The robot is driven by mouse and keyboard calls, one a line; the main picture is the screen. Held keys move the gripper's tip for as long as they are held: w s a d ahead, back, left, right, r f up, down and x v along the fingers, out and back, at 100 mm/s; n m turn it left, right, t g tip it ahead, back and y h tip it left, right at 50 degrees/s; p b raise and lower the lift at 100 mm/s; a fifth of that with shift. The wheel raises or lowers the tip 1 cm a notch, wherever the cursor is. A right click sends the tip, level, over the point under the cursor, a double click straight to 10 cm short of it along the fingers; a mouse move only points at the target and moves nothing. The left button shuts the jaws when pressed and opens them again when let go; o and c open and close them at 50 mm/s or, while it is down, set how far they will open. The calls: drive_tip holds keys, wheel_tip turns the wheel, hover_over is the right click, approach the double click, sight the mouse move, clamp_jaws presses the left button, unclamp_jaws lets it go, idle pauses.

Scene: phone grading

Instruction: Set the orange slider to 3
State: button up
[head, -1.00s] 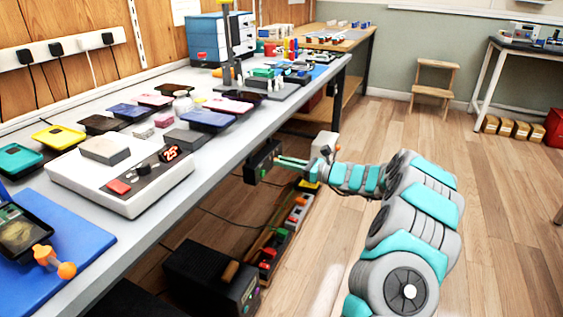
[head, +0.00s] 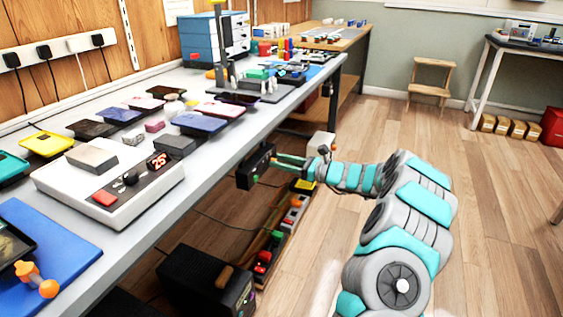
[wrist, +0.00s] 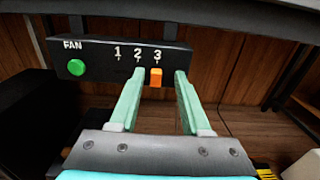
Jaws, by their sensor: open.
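The orange slider (wrist: 155,78) is on a black panel (wrist: 98,52) marked FAN with the numbers 1, 2 and 3. The slider sits right below the 3. My gripper (wrist: 159,73) is open in the wrist view, its two pale green fingers reaching toward the panel. The slider shows between the fingertips, closer to the left one; I cannot tell whether either finger touches it. In the head view, the black panel (head: 254,168) hangs below the table's front edge, with my gripper (head: 277,160) at its right side. The slider is hidden there.
A green round button (wrist: 76,67) is at the panel's left. A black box (head: 205,284) and a power strip (head: 272,252) are on the floor below.

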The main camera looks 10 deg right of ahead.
drive_tip(key=v, duration=0.7)
drive_tip(key=shift+s+d+b, duration=0.2)
drive_tip(key=shift+d+b, duration=0.1)
drive_tip(key=shift+d, duration=0.05)
drive_tip(key=s+a+r+n+g, duration=0.3)
drive_tip(key=s+a+n+g, duration=0.25)
drive_tip(key=s+a, duration=0.35)
drive_tip(key=s+a+r+n+g, duration=0.4)
drive_tip(key=s+a+n, duration=0.3)
drive_tip(key=a, duration=0.4)
drive_tip(key=s+a+f+n+g+h, duration=0.25)
drive_tip(key=s+n+h, duration=0.2)
drive_tip(key=s, duration=0.95)
drive_tip(key=s+d+f+n+h, duration=0.2)
drive_tip(key=s+d+n+h, duration=0.2)
drive_tip(key=s+d, duration=0.3)
drive_tip(key=s+d+f+n+h, duration=0.2)
drive_tip(key=s+d+n+h, duration=0.2)
drive_tip(key=s, duration=1.1)
drive_tip(key=d+h, duration=0.2)
drive_tip(key=d, duration=0.1)
drive_tip(key=shift+f, duration=0.2)
